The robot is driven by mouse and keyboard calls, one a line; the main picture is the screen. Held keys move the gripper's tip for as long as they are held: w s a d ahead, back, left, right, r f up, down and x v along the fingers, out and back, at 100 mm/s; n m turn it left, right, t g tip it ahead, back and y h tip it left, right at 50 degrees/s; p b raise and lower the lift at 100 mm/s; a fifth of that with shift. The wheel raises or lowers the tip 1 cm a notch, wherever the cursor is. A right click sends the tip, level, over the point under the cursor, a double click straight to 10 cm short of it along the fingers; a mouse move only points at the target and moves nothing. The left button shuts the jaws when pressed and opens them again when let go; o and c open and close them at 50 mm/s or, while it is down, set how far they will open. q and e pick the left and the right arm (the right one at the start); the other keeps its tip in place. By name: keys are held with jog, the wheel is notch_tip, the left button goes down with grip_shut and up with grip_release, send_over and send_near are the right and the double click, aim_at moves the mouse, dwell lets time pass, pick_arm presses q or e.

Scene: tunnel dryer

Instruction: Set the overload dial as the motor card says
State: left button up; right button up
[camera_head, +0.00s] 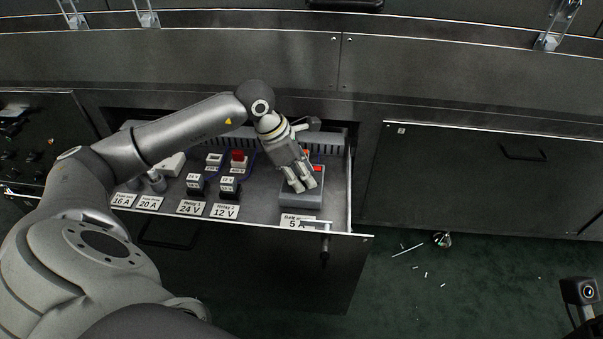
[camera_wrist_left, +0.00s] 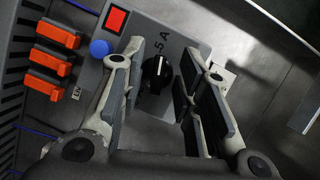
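The overload unit is a grey block (camera_head: 290,199) at the right end of an open drawer. My left gripper (camera_head: 306,186) is over the unit. In the wrist view its fingers (camera_wrist_left: 166,62) are open, one on each side of the dial, with gaps visible.
Relays (camera_head: 229,188), a red-topped part (camera_head: 239,158) and fuse cards (camera_head: 149,203) lie to the left. Orange levers (camera_wrist_left: 50,62), a blue button (camera_wrist_left: 99,48) and a red square (camera_wrist_left: 116,20) are near the dial.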

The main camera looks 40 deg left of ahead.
pick_arm(q)
jog(key=v, duration=1.2)
